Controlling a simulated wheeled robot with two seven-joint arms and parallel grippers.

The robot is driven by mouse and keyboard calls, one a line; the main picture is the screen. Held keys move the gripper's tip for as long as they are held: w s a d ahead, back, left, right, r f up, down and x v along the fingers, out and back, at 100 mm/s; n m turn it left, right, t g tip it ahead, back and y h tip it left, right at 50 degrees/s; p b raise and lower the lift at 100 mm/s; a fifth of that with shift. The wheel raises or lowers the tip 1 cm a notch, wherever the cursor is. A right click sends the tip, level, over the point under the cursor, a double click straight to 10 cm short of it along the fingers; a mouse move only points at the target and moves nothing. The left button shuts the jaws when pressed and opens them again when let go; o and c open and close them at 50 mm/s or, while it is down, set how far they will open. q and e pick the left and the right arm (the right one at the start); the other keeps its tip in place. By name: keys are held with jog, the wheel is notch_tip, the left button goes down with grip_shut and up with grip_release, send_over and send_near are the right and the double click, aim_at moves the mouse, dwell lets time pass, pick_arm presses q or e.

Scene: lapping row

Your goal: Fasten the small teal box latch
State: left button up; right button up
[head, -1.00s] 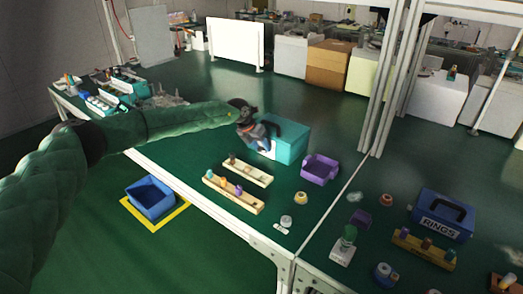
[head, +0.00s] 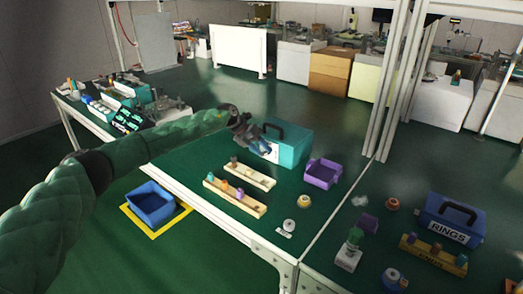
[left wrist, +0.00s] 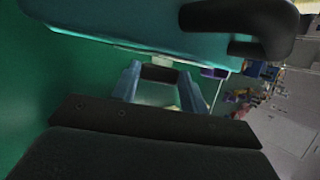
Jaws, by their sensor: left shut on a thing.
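The small teal box (head: 293,151) stands on the green bench with its black handle (head: 290,130) on top. It fills the top of the left wrist view (left wrist: 120,25). My left gripper (head: 265,149) is at the box's front left face, in front of its white label, pointing down and to the right. In the left wrist view its two blue-grey fingers (left wrist: 160,90) reach toward the box's front edge, closed on a small part between them. That part is the latch as far as I can tell; the fingers mostly hide it. My right gripper is not seen.
Two wooden peg racks (head: 235,198) lie in front of the box. A purple bin (head: 322,174) stands close on its right. A blue RINGS box (head: 450,218) is farther right. A blue tub (head: 151,203) sits on the floor.

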pick_arm(q)
jog(key=o, duration=1)
jog(key=shift+a+r, duration=0.35)
jog(key=b+v, duration=0.1)
jog(key=v, duration=0.6)
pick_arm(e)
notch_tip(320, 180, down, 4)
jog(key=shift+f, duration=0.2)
pick_arm(q)
jog(key=shift+f, duration=0.1)
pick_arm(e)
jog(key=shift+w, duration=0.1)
